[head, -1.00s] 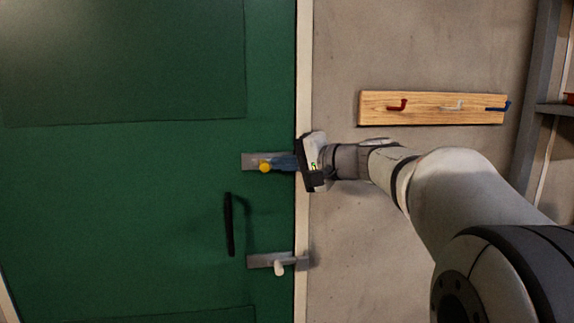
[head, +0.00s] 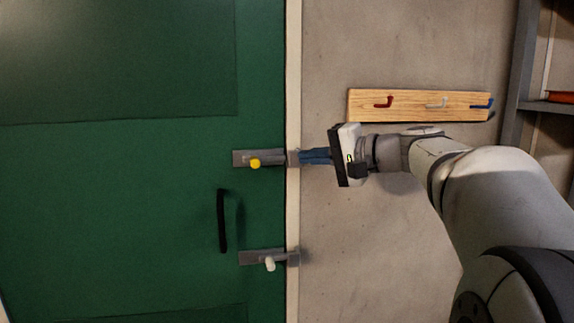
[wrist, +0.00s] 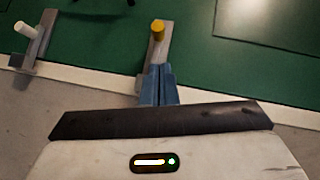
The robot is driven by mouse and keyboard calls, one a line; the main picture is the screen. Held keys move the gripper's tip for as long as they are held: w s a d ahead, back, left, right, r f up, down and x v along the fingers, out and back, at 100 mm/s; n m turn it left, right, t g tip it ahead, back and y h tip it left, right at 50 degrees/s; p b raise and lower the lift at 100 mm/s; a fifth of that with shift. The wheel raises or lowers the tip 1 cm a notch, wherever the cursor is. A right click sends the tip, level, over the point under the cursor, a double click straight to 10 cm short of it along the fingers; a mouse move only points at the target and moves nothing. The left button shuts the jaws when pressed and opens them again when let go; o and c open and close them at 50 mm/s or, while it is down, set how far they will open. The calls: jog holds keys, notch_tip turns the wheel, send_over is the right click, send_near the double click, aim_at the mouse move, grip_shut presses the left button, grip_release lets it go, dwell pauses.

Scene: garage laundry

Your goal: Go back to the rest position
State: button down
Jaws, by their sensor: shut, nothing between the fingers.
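My gripper (head: 316,157) is at the middle of the head view, over the door frame and wall, just right of the upper bolt. Its blue fingers are shut with nothing between them; they also show in the wrist view (wrist: 158,86). The upper bolt (head: 241,158) with a yellow knob (head: 255,163) is on the green door, left of the fingertips. In the wrist view the yellow knob (wrist: 158,30) is beyond the fingertips. Whether the fingertips touch the bolt's right end, I cannot tell.
The green door (head: 120,190) has a black handle (head: 222,220) and a lower bolt (head: 246,258) with a white knob. A wooden hook rail (head: 410,105) is on the wall above my arm. Grey shelving (head: 516,80) stands at the right edge.

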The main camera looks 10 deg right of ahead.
jog(key=s+a+f+n+g+h, duration=0.1)
jog(key=s+a+f+g+h, duration=0.2)
jog(key=f, duration=0.5)
jog(key=s+a+f+n+g+h, duration=0.1)
jog(key=s+a+f+g, duration=0.1)
jog(key=s+f, duration=0.5)
jog(key=s+d+f+n+g+h, duration=0.2)
jog(key=s+f+h, duration=0.1)
jog(key=s+f, duration=0.4)
jog(key=s+d+f+n+g+h, duration=0.1)
jog(key=s+f+n+h, duration=0.1)
jog(key=s+f+h, duration=0.2)
notch_tip(320, 180, down, 6)
jog(key=s, duration=0.3)
jog(key=shift+d+f+n+g+p, duration=0.25)
jog(key=shift+d+n+g+p, duration=0.1)
jog(key=shift+n+g, duration=0.05)
jog(key=shift+w+r, duration=0.1)
jog(key=shift+w, duration=0.05)
